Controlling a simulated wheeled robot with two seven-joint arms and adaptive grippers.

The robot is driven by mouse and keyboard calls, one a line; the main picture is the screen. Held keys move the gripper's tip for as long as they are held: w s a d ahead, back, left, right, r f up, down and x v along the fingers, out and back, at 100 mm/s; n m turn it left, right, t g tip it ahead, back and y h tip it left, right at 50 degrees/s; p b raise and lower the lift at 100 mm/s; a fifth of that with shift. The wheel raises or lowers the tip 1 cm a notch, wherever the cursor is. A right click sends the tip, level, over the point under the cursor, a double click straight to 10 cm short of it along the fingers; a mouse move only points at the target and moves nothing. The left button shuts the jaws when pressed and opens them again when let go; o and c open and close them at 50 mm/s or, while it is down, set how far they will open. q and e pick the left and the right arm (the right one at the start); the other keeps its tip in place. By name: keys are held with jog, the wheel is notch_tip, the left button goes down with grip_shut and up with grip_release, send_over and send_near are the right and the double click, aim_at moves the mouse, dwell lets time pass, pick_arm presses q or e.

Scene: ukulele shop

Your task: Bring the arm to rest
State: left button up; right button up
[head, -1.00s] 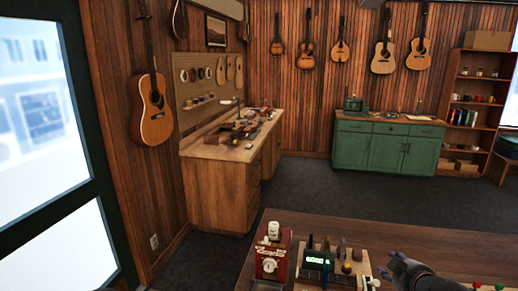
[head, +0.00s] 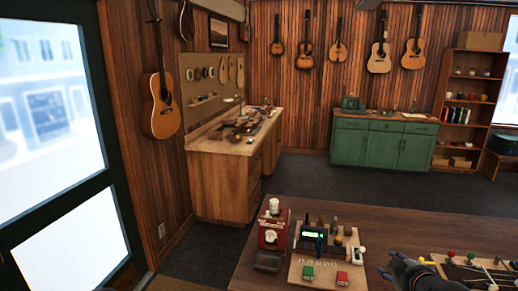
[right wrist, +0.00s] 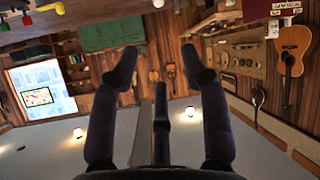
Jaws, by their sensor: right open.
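My right gripper (head: 390,270) is at the bottom right of the head view, over or beside the near part of the brown table (head: 405,222), just right of a wooden board. Its dark fingers are spread and hold nothing. In the right wrist view the gripper (right wrist: 160,58) shows two dark fingers wide apart with no object between their tips. That view shows the room upside down.
The wooden board (head: 312,272) carries a device with a green display (head: 314,235), a green block (head: 308,273) and a red block (head: 342,278). A red device (head: 270,238) stands to its left. A tray with knobs (head: 470,268) lies right of the gripper.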

jog(key=s+a+f+m+g+y+b, duration=0.15)
jog(key=a+f, duration=0.35)
jog(key=f, duration=0.6)
jog(key=s+a+f+g+y+b, duration=0.15)
jog(key=a+f, duration=0.25)
jog(key=f, duration=0.7)
jog(key=s+a+f+m+g+b, duration=0.15)
jog(key=a+f, duration=0.35)
jog(key=f, duration=0.7)
pick_arm(q)
notch_tip(320, 180, down, 10)
jog(key=b, duration=0.5)
jog(key=shift+s, duration=0.15)
pick_arm(e)
jog(key=s+a+f+m+g+y, duration=0.1)
jog(key=s+a+f+g, duration=0.2)
jog(key=s+a+f, duration=0.3)
jog(key=s+a+f+m+g, duration=0.1)
jog(key=s+a+f+g, duration=0.3)
jog(key=s+f, duration=1)
notch_tip(320, 180, down, 3)
jog(key=shift+a+m+y, duration=0.4)
jog(key=shift+a, duration=0.45)
